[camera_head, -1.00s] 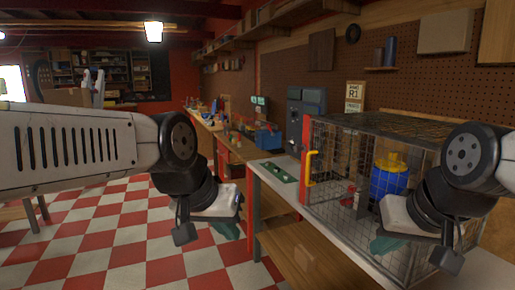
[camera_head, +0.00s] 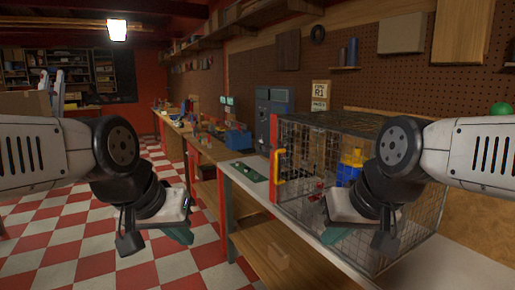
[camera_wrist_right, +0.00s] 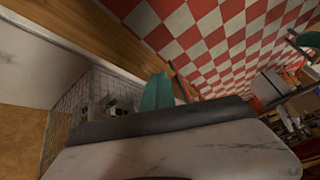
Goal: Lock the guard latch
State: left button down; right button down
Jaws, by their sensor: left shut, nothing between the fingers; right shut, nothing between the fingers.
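The guard is a wire-mesh cage (camera_head: 310,150) on the bench, with a red front post and a yellow handle (camera_head: 278,166). I cannot pick out the latch itself. A blue and yellow machine (camera_head: 350,168) is inside the cage, partly behind my right arm. My right gripper (camera_head: 334,233) has teal fingertips, is shut and empty, and overlaps the cage's near side in the picture. Its teal fingers also show in the right wrist view (camera_wrist_right: 157,92), with the mesh beside them. My left gripper (camera_head: 179,235) is shut and empty, left of the bench over the checkered floor.
A green board (camera_head: 249,172) lies on the bench left of the cage. A grey control box (camera_head: 275,112) stands behind it. Red and white floor (camera_head: 110,260) is open at left.

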aim_at(259, 145)
jog(key=i+j+u, duration=0.5)
jog(key=i, duration=0.25)
jog(key=i+j+u, duration=0.1)
jog(key=i+u, duration=0.15)
jog(key=i, duration=0.15)
jog(key=i+j+u, duration=0.1)
jog(key=i, duration=0.85)
jog(key=i+j, duration=0.1)
jog(key=i, duration=0.85)
jog(key=i+j+z, duration=0.1)
jog(key=i+z, duration=0.35)
jog(key=i+j+z, duration=0.25)
jog(key=z, duration=0.15)
jog(key=i+j+z, duration=0.55)
jog(key=z, duration=0.35)
jog(key=i+j+z, duration=0.1)
jog(key=z, duration=0.35)
jog(key=i+j+z, duration=0.1)
jog(key=z, duration=0.35)
jog(key=j+z, duration=0.25)
jog(key=z, duration=0.25)
jog(key=j+z, duration=0.2)
jog(key=z, duration=0.25)
jog(key=i+j+z, duration=0.1)
jog(key=j+z, duration=0.25)
jog(key=i+j+z, duration=0.1)
jog(key=z, duration=0.3)
jog(key=j+z, duration=0.35)
jog(key=i+l, duration=0.45)
jog(key=i, duration=0.2)
